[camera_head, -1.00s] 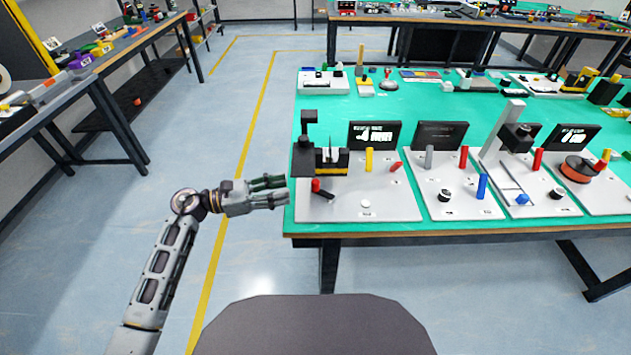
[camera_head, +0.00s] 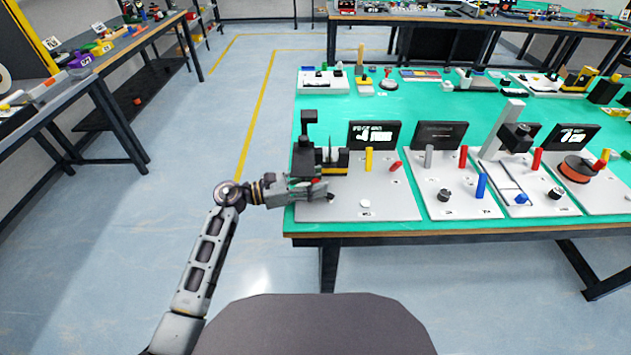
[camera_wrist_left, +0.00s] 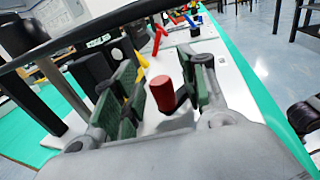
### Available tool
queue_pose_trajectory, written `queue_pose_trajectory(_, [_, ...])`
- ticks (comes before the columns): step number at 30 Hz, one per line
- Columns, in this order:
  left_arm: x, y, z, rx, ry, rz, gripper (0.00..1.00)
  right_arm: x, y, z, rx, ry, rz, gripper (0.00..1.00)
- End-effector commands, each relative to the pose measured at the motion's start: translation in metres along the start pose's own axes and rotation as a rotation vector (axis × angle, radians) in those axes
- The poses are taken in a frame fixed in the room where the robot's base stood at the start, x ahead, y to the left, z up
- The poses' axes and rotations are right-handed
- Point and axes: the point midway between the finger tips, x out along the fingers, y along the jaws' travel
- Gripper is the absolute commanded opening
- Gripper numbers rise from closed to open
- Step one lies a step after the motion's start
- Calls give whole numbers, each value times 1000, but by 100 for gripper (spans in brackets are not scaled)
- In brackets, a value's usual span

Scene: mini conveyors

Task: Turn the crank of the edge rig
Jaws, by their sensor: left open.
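The edge rig is the leftmost light-grey plate (camera_head: 395,208) on the green table, with a black stand, a small screen, a yellow post and a red-tipped lever. Its crank has a red handle (camera_wrist_left: 162,93) on a dark arm, at the plate's front left. My left gripper (camera_head: 322,188) is over that corner and mostly hides the crank in the head view. In the left wrist view my left gripper (camera_wrist_left: 164,78) is open, with green-padded fingers on either side of the red handle. A gap shows on the left; contact on the right is unclear. My right gripper is out of view.
More rigs stand to the right, one with a blue post (camera_head: 482,186) and one with an orange disc (camera_head: 577,170). The black stand (camera_head: 308,135) rises just behind my left gripper. The floor left of the green table (camera_head: 400,98) is clear.

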Motion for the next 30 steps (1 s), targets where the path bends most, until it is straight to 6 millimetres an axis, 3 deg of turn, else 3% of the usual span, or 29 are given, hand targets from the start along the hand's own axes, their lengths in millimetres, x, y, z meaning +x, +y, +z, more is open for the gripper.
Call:
queue_pose_trajectory(10, [2, 0, 0, 0, 1, 0, 42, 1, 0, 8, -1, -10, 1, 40])
queue_pose_trajectory(20, [2, 0, 0, 0, 0, 0, 0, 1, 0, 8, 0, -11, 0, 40])
queue_pose_trajectory(30, [2, 0, 0, 0, 0, -5, 0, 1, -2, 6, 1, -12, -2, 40])
